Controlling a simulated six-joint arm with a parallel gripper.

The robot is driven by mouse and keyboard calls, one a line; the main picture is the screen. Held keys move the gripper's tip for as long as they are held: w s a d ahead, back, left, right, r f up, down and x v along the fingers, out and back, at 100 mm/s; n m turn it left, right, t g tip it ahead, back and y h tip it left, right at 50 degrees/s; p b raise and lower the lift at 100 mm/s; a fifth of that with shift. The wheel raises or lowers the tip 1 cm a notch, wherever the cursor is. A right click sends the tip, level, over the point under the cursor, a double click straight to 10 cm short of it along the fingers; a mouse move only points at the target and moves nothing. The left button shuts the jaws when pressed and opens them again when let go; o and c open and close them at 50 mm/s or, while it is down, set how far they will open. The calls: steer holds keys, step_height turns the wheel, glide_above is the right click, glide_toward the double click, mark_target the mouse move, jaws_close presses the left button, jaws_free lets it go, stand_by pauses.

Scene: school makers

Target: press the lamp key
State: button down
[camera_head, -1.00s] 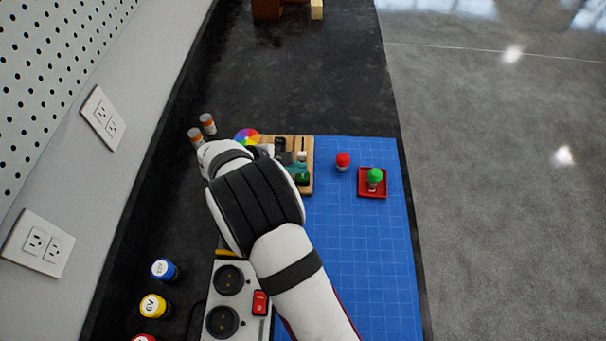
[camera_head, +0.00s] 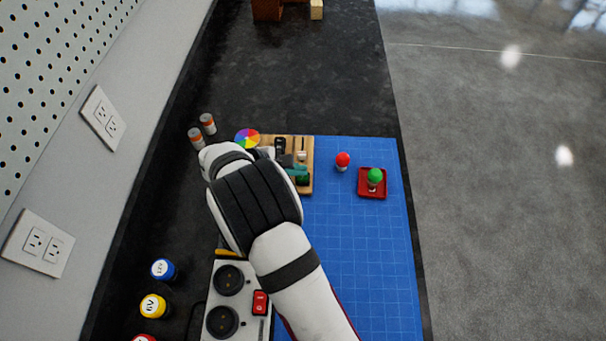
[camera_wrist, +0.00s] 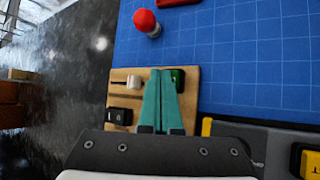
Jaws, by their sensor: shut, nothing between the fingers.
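A wooden switch board (camera_head: 308,145) lies at the top left of the blue mat. It carries a green key (camera_wrist: 179,76), a white slider knob (camera_wrist: 133,81) and a black rocker (camera_wrist: 119,115). No readable label shows which is the lamp key. The green key also shows in the head view (camera_head: 303,180), partly covered. My gripper (camera_wrist: 160,72) has teal fingers, shut and empty, over the board. In the wrist view the fingertips are just left of the green key; whether they touch it I cannot tell. My wrist hides the board's left part in the head view.
A red bulb (camera_head: 343,160) stands right of the board, with a green bulb (camera_head: 375,176) in a red tray (camera_head: 364,193) beyond it. A grey socket unit (camera_head: 247,265) lies nearer. The blue mat (camera_head: 360,265) is mostly clear. A colour wheel (camera_head: 247,138) is at the board's left.

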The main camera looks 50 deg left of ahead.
steer(key=shift+f, duration=0.15)
steer(key=shift+r, duration=1.05)
